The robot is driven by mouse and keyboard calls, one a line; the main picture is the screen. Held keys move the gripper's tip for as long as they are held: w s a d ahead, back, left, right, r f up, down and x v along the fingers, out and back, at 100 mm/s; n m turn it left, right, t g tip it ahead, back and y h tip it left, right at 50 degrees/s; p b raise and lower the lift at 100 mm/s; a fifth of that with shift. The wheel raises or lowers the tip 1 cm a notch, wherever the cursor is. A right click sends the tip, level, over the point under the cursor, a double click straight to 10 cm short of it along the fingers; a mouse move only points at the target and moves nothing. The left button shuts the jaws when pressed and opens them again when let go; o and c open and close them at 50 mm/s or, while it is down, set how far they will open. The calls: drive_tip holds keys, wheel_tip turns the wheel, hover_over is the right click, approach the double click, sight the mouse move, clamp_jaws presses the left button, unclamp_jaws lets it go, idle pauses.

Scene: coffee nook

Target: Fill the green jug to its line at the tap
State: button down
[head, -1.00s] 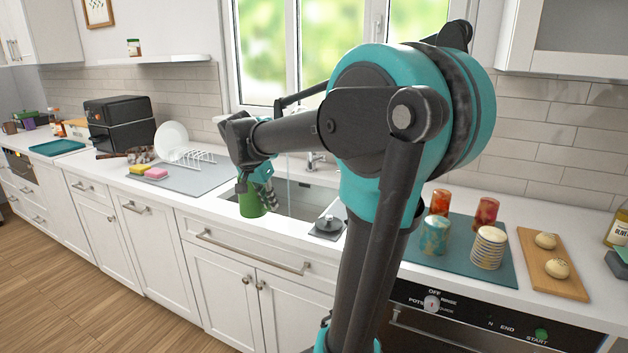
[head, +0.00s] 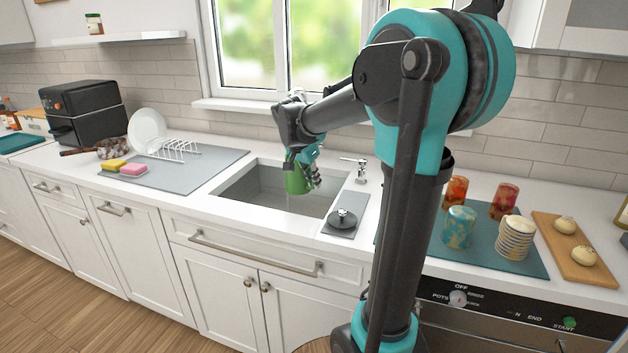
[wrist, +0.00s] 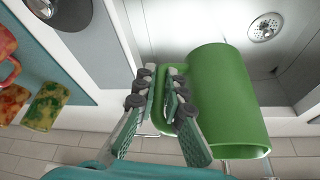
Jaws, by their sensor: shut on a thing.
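The green jug (head: 297,180) hangs over the sink basin (head: 250,195) in the head view and looks roughly upright. My gripper (head: 306,160) holds it from above and behind. In the wrist view my gripper (wrist: 165,95) is shut on the handle of the green jug (wrist: 215,95), whose body lies to the right of the fingers. The jug's fill line and its contents do not show. The tap is not clearly seen; my arm and gripper cover the area behind the jug. A faint pale streak shows below the jug; I cannot tell whether it is water.
A dark round stopper (head: 342,218) sits on a grey plate (head: 338,231) at the sink's right edge. Sponges (head: 132,169) and a dish rack (head: 175,150) are left. Several cups stand on a teal mat (head: 480,245). The drain (wrist: 265,27) is bare.

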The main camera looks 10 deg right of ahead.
sight(300, 179)
drive_tip(key=w+f, duration=0.1)
drive_tip(key=w, duration=0.1)
drive_tip(key=w+f, duration=0.1)
drive_tip(key=shift+w+a+f, duration=0.35)
drive_tip(key=shift+w, duration=0.05)
drive_tip(key=w, duration=0.4)
drive_tip(key=w+a, duration=0.1)
drive_tip(key=w, duration=0.1)
drive_tip(key=shift+w, duration=0.1)
drive_tip(key=shift+w+a, duration=0.15)
drive_tip(key=shift+w, duration=0.85)
idle(4.8)
drive_tip(key=s, duration=0.5)
drive_tip(key=s+a, duration=0.1)
drive_tip(key=s, duration=0.2)
drive_tip(key=shift+s, duration=0.35)
